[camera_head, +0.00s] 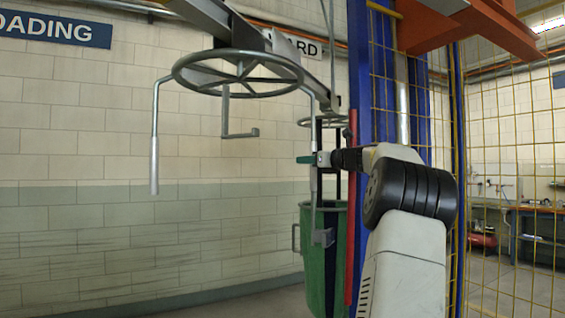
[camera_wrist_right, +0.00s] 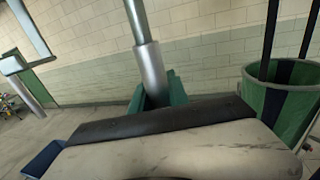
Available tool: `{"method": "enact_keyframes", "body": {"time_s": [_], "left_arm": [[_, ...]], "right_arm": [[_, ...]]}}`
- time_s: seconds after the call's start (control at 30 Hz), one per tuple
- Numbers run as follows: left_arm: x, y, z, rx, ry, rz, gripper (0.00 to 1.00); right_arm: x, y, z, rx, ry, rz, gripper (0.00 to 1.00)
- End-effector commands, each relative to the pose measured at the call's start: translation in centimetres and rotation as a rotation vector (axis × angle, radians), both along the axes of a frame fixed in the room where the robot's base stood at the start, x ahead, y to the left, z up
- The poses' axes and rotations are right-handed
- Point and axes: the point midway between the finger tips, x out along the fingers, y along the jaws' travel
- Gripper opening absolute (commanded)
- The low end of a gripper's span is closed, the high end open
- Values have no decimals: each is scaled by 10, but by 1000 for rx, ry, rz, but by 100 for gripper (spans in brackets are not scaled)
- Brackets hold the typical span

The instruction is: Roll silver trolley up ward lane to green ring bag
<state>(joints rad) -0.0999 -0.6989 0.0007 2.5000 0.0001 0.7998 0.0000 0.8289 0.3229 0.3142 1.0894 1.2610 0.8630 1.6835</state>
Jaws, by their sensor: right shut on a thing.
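The silver trolley (camera_head: 238,54) hangs from the overhead rail as a spoked grey ring with thin rods hanging down. One rod at its left ends in a grey handle (camera_head: 154,175). My right gripper (camera_head: 318,159) is shut on the rod at the ring's right side. In the right wrist view, a silver handle (camera_wrist_right: 151,68) stands between its green fingertips. The green ring bag (camera_head: 313,270) hangs low behind my right gripper, green with a dark stripe, partly hidden by my arm. It also shows at the right of the right wrist view (camera_wrist_right: 282,108). My left gripper is not in view.
The overhead rail (camera_head: 290,55) runs in front of a tiled wall (camera_head: 80,140) bearing a loading sign (camera_head: 55,29) and a partly hidden ward sign (camera_head: 300,46). A red pole (camera_head: 351,210), a blue post (camera_head: 358,60) and yellow mesh (camera_head: 510,120) stand at the right.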

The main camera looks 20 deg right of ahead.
Motion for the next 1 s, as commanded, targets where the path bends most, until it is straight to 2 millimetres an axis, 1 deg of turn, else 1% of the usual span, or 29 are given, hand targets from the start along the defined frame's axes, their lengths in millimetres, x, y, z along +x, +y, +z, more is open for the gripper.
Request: {"method": "enact_keyframes", "body": {"time_s": [0.33, 0.37, 0.43, 0.47, 0.8, 0.87, 1.0], "left_arm": [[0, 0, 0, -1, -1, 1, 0], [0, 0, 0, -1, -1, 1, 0], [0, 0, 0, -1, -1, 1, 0], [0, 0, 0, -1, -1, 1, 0], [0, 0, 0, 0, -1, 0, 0], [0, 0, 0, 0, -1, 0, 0], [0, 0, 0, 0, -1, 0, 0]], "right_arm": [[0, 0, -1, 1, 1, 1, 0], [0, 0, -1, 1, 1, 1, 27], [0, 0, -1, 1, 1, 1, 40], [0, 0, -1, 1, 1, 1, 43], [-3, -1, -1, 0, 2, 0, 43], [-8, -3, -1, 1, 2, -1, 43], [-30, -10, -1, 0, 3, -4, 43]]}}
